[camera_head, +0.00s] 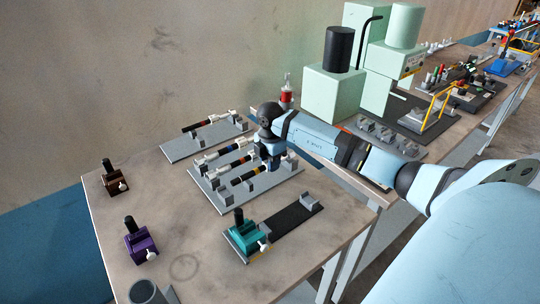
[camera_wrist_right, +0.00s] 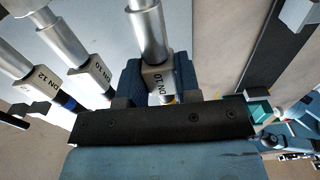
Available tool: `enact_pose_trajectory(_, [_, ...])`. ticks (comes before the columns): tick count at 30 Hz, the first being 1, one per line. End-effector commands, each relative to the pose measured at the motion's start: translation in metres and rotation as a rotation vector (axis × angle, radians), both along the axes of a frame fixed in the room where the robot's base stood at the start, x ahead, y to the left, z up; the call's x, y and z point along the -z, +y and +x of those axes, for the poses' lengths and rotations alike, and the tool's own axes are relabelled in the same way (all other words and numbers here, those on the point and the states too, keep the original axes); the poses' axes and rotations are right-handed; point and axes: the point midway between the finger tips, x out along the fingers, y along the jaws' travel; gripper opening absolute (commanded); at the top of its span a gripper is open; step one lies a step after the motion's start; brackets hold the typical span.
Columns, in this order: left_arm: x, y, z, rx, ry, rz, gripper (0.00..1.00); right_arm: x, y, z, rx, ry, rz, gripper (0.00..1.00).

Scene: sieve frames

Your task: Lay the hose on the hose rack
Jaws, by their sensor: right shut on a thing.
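My right gripper (camera_head: 272,163) reaches down over the right end of the front grey rack (camera_head: 266,194). It is shut on a hose with a silver metal end and a pale block marked DN 10 (camera_wrist_right: 158,82), which sits between the blue fingers in the wrist view. Beside it in the wrist view are another hose marked DN 10 (camera_wrist_right: 90,74) and one marked DN 12 (camera_wrist_right: 38,84). In the head view several short hoses with coloured bands lie across the front rack. The gripper hides part of them, so I cannot tell whether the held hose touches the rack. My left gripper is out of view.
A second grey rack (camera_head: 183,150) with a hose stands behind. A teal vise (camera_head: 246,238) on a dark-topped plate is in front. Brown (camera_head: 115,180) and purple (camera_head: 141,245) vises stand left. Pale green machine blocks (camera_head: 334,95) rise behind my arm. The table's front left is mostly clear.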

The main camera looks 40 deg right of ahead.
Motion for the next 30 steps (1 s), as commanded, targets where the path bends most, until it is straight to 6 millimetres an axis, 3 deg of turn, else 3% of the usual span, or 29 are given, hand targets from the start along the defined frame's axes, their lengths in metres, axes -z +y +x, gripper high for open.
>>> enact_pose_trajectory(26, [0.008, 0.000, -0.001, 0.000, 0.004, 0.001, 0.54, 0.011, 0.000, 0.000, 0.000, 0.000, 0.000, 0.00])
enact_pose_trajectory(27, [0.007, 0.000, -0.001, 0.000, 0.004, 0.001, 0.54, 0.011, 0.000, 0.000, 0.000, -0.001, 0.000, 0.36])
enact_pose_trajectory(30, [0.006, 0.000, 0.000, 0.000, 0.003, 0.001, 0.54, 0.011, 0.000, 0.000, 0.000, -0.001, 0.000, 0.59])
